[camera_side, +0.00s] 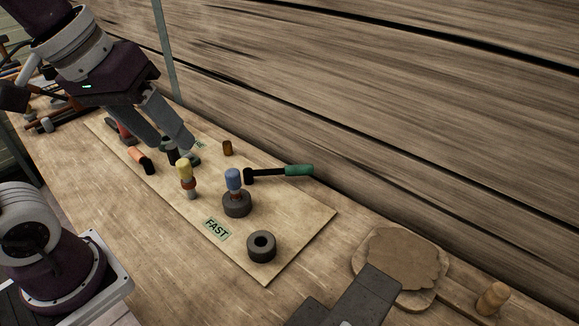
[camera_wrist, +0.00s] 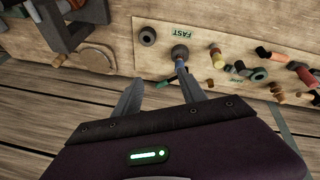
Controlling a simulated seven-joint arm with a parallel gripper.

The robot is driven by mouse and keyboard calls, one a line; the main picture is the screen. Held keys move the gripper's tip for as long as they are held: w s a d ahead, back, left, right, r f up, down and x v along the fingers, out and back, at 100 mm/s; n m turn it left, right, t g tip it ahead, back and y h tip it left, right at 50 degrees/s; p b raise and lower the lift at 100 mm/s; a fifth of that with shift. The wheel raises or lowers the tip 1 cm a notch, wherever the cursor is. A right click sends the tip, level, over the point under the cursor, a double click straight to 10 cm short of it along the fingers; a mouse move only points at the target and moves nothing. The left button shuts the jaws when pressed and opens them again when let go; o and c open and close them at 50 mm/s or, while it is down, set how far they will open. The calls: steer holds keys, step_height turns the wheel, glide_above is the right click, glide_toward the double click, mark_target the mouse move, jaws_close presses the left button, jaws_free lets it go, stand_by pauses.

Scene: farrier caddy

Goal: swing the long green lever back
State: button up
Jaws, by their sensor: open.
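The long green lever (camera_side: 299,170) has a green grip on a black arm, which runs left to a dark pivot on the pale board (camera_side: 300,232). The grip points right, towards the plank wall. In the wrist view the green grip (camera_wrist: 165,84) shows in the gap between the fingers, below the blue-topped peg. My gripper (camera_side: 172,149) is open and empty, above the left part of the board, clear of the lever and to its left in the side view. Both fingers also show in the wrist view (camera_wrist: 161,76). The fingertips hide part of the board's fittings.
A blue-topped peg (camera_side: 233,180) in a dark ring and a yellow-topped peg (camera_side: 184,171) stand near the lever. A loose-looking dark ring (camera_side: 261,247), orange handle (camera_side: 137,155) and brown cylinder (camera_side: 227,147) are also there. The plank wall (camera_side: 400,120) rises behind. A round slab (camera_side: 405,259) lies right.

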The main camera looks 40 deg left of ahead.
steer(key=w+f+n+g+h, duration=0.2)
steer(key=w+n, duration=0.6)
steer(key=w, duration=0.5)
steer(key=n+h, duration=0.1)
steer(key=n, duration=1)
glide_above(278, 173)
steer(key=d, duration=0.1)
step_height(278, 173, down, 12)
steer(key=r, duration=0.1)
steer(key=w+f+n, duration=0.1)
steer(key=f, duration=0.1)
steer(key=w+f+n, duration=0.1)
steer(key=f, duration=0.1)
steer(key=w+a+f+n+g, duration=0.1)
steer(key=f, duration=0.1)
steer(key=shift+w+f+n+h, duration=0.1)
steer(key=shift+f+n+h, duration=0.25)
steer(key=shift+n+h, duration=0.05)
steer(key=shift+n, duration=0.3)
steer(key=x, duration=0.7)
steer(key=shift+w+a, duration=0.1)
steer(key=shift+a, duration=0.1)
steer(key=shift+d+f, duration=0.15)
steer(key=shift+f, duration=0.3)
jaws_close()
